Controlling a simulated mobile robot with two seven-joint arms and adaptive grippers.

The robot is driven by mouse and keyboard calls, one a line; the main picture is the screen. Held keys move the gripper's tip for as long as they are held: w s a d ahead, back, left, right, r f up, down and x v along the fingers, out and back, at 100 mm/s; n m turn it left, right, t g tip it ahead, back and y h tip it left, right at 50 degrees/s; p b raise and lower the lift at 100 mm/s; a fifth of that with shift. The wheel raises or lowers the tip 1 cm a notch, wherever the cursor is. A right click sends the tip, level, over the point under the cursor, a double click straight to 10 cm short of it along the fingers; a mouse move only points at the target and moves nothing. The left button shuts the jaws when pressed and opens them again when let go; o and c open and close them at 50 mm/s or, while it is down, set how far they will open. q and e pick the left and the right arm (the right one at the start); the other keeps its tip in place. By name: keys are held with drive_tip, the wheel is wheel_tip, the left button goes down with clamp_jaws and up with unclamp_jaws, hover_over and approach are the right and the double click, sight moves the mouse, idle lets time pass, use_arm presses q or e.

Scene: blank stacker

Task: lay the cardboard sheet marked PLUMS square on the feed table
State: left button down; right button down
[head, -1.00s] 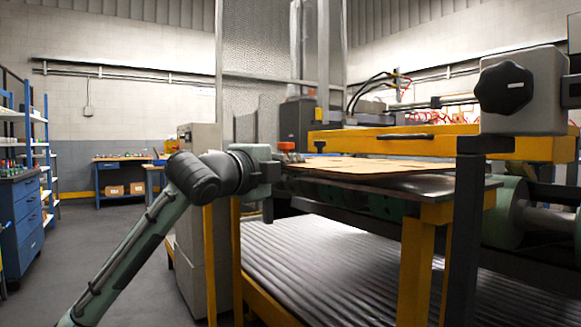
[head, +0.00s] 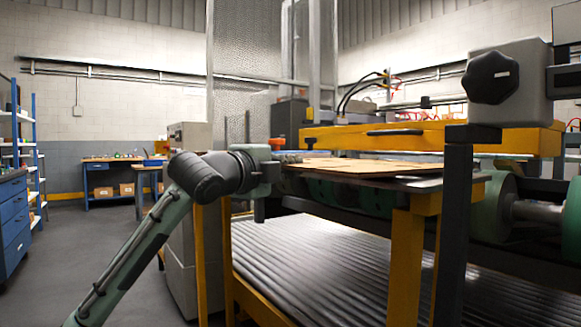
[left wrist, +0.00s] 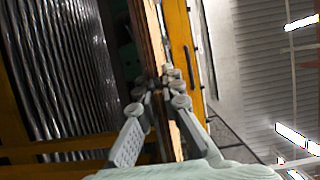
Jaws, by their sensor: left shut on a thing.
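The tan cardboard sheet (head: 375,166) lies nearly flat over the dark feed table (head: 440,184) in the head view, seen almost edge-on. No marking on it is readable. My left gripper (head: 287,158) is at the sheet's left edge, shut on it. In the left wrist view the sheet shows as a narrow brown strip (left wrist: 154,40) running between the fingertips of the left gripper (left wrist: 163,84). I cannot tell whether the sheet's underside touches the table all over or whether it sits square. My right gripper is in neither view.
A yellow crossbeam (head: 420,140) spans just above the table's far side. A black knob (head: 491,77) on a grey block and a dark post (head: 456,220) stand at the right. A ribbed metal bed (head: 310,265) lies below. Open floor (head: 85,240) is at the left.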

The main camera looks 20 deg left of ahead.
use_arm(q)
drive_tip(key=shift+f, duration=0.1)
drive_tip(key=shift+f+b, duration=0.3)
drive_tip(key=shift+f, duration=0.2)
drive_tip(key=c, duration=0.7)
unclamp_jaws()
drive_tip(key=shift+s+a+b, duration=0.15)
drive_tip(key=shift+s+a, duration=0.95)
drive_tip(key=shift+s, duration=0.35)
drive_tip(key=shift+s+a+b, duration=0.2)
drive_tip(key=shift+s+a, duration=0.95)
drive_tip(key=shift+s, duration=0.3)
drive_tip(key=shift+s+a+b, duration=0.15)
drive_tip(key=shift+s+a, duration=0.95)
drive_tip(key=shift+s, duration=0.35)
